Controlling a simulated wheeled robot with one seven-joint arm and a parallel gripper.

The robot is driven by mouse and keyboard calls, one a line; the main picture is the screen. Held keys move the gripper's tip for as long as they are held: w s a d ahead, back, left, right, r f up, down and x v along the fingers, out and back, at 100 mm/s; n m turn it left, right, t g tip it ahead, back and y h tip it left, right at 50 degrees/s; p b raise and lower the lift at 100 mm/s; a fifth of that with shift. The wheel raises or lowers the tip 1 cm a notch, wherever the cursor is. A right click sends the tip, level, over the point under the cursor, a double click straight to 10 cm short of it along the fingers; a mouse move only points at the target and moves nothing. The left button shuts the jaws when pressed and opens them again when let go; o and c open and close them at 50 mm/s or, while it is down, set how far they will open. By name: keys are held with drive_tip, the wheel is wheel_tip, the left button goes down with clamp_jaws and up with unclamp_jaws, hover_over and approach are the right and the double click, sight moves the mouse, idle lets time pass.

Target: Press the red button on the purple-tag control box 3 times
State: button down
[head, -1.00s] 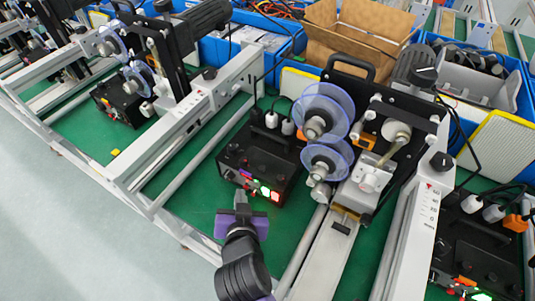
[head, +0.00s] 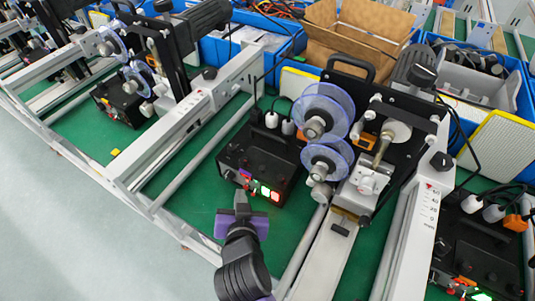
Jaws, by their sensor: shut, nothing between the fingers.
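The control box (head: 262,157) is a black box on the green mat, left of the blue discs. A small purple tag (head: 246,171) shows on its front panel, with a small red spot (head: 244,175) close by that looks like the red button. Lit display squares (head: 266,191) sit to the right on that panel. My gripper (head: 241,194) is shut and empty, just in front of and below the panel's left part. It looks apart from the box, but the exact gap cannot be told. Its purple pads flank the dark fingers.
The coder machine with blue discs (head: 327,111) stands right of the box. White plugs (head: 271,120) and cables are at the box's back. Another black box (head: 480,250) is at lower right, and one (head: 118,103) at upper left. Green mat (head: 190,185) is clear to the left.

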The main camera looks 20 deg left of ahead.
drive_tip(key=shift+w, duration=0.5)
drive_tip(key=shift+r, duration=0.1)
idle(0.3)
drive_tip(key=shift+d, duration=0.1)
drive_tip(key=shift+s, duration=0.35)
drive_tip(key=shift+s+a, duration=0.15)
drive_tip(key=shift+s, duration=1.4)
drive_tip(key=shift+s+a, duration=0.15)
drive_tip(key=shift+s, duration=1.4)
idle(0.6)
